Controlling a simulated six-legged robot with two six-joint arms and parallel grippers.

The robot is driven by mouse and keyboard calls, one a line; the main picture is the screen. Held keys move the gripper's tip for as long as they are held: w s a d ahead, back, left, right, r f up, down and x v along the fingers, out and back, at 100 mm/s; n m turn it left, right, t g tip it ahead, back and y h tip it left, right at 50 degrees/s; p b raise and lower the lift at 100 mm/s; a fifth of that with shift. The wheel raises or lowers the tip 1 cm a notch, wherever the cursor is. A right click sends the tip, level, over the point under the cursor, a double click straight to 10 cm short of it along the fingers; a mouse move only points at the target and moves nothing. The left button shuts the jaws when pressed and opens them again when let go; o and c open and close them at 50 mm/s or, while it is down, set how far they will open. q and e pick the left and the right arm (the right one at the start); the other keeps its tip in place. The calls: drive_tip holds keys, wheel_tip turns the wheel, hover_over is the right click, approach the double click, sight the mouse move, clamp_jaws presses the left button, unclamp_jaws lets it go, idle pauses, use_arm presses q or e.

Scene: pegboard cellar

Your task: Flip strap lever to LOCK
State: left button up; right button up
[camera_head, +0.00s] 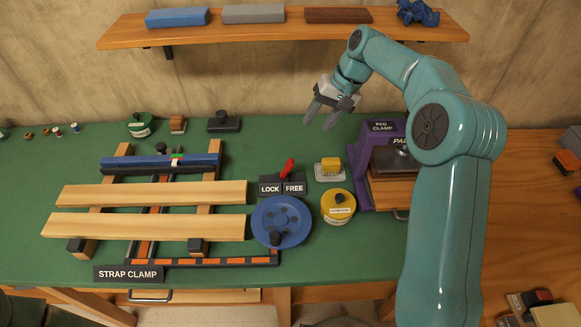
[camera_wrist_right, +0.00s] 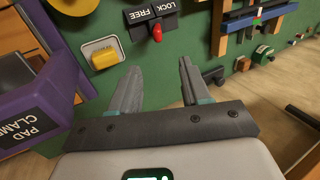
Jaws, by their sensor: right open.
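The red strap lever (camera_head: 287,168) stands behind the dark LOCK plate (camera_head: 270,188) and FREE plate (camera_head: 294,188) on the green bench. It leans to the right, toward the FREE side. It also shows in the right wrist view (camera_wrist_right: 156,33), beyond the fingertips. The strap clamp (camera_head: 160,262), with two pale boards across it, lies left of the lever. A blue wheel (camera_head: 270,222) sits in front of the plates. My right gripper (camera_head: 321,117) is open and empty above the bench's back, behind and right of the lever, apart from it. My left gripper is out of view.
A yellow block on a pale plate (camera_head: 328,170) and a yellow round can (camera_head: 338,206) stand right of the lever. The purple pad clamp (camera_head: 362,180) is farther right. A wooden shelf (camera_head: 270,32) with several blocks hangs above.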

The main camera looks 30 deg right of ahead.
drive_tip(key=f, duration=0.2)
approach(292, 161)
drive_tip(key=p+x, duration=0.1)
drive_tip(key=x, duration=0.7)
drive_tip(key=shift+w+f+p, duration=0.15)
drive_tip(key=shift+p, duration=0.15)
drive_tip(key=shift+s+a+f, duration=0.2)
drive_tip(key=shift+s, duration=0.05)
drive_tip(key=shift+a+f, duration=0.1)
drive_tip(key=shift+f, duration=0.15)
drive_tip(key=shift+w+f, duration=0.5)
drive_tip(key=shift+f, duration=0.05)
drive_tip(key=shift+s+r, duration=0.2)
drive_tip(key=shift+c, duration=0.3)
drive_tip(key=shift+s+r, duration=0.1)
drive_tip(key=shift+s, duration=0.1)
drive_tip(key=c, duration=0.5)
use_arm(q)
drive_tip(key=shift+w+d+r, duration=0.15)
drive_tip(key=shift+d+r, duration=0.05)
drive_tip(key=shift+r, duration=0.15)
use_arm(e)
drive_tip(key=shift+w, duration=0.15)
clamp_jaws()
